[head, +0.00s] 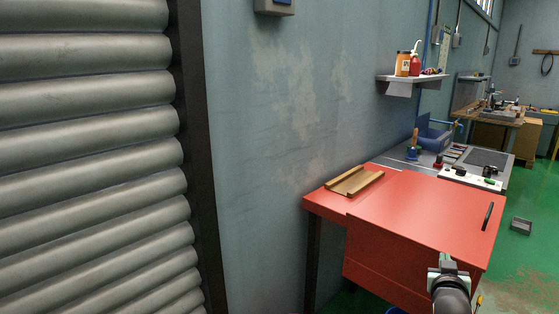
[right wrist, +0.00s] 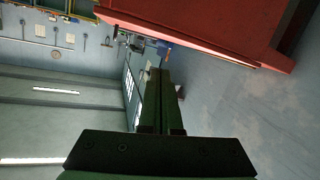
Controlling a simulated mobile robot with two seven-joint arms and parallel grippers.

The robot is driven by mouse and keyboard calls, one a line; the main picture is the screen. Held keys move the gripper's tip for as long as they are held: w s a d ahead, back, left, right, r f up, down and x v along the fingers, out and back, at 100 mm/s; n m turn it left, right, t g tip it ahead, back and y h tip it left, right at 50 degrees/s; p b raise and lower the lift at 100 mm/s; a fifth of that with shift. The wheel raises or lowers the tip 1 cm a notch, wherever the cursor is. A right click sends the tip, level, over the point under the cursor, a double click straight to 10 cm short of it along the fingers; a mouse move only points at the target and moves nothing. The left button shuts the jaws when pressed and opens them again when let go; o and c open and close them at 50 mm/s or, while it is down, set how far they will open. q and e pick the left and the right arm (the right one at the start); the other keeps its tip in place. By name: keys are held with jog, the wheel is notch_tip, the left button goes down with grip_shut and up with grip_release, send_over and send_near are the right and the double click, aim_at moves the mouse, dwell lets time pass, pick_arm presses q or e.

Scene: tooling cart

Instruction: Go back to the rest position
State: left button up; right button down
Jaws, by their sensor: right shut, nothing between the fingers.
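My right gripper (head: 447,262) shows at the lower right of the head view, in front of the near side of the red cart (head: 425,215). In the right wrist view the two fingers of this gripper (right wrist: 160,75) lie together, with nothing between them. The red cart also shows in the right wrist view (right wrist: 215,25), at the top and to the side of the fingers. My left gripper is in neither view.
A wooden tray (head: 355,181) lies on the cart's far left corner. Behind the cart is a grey workbench (head: 470,165) with small items. A wall shelf (head: 412,78) holds bottles. A ribbed shutter (head: 85,160) fills the left. A grey box (head: 521,226) lies on the green floor.

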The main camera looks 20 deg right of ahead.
jog(key=s+a+f+n+y+p, duration=0.1)
jog(key=a+f+n+y, duration=0.2)
jog(key=a, duration=0.4)
jog(key=s+a+f+n+t+y+p, duration=0.1)
jog(key=s+a+f+n+y+p, duration=0.1)
jog(key=a+f, duration=0.35)
jog(key=s+a+f+n+y+p, duration=0.1)
jog(key=a+f+n+y, duration=0.15)
jog(key=a, duration=0.45)
pick_arm(q)
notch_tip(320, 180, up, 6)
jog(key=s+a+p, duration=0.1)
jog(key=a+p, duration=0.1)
jog(key=p, duration=0.1)
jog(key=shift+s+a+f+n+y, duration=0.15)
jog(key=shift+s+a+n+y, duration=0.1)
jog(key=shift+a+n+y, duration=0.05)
pick_arm(e)
jog(key=s+a+f+g+y, duration=0.1)
jog(key=s+a+f+y, duration=0.1)
jog(key=s+a, duration=0.3)
jog(key=s+a+f+n+g+y, duration=0.1)
jog(key=s+a+f+y, duration=0.1)
jog(key=s+a+f, duration=0.2)
jog(key=s+a+f+g+y, duration=0.1)
jog(key=s+a+f+y, duration=0.1)
jog(key=s+a, duration=0.5)
jog(key=a+f, duration=0.1)
jog(key=a, duration=0.2)
jog(key=shift+s, duration=0.25)
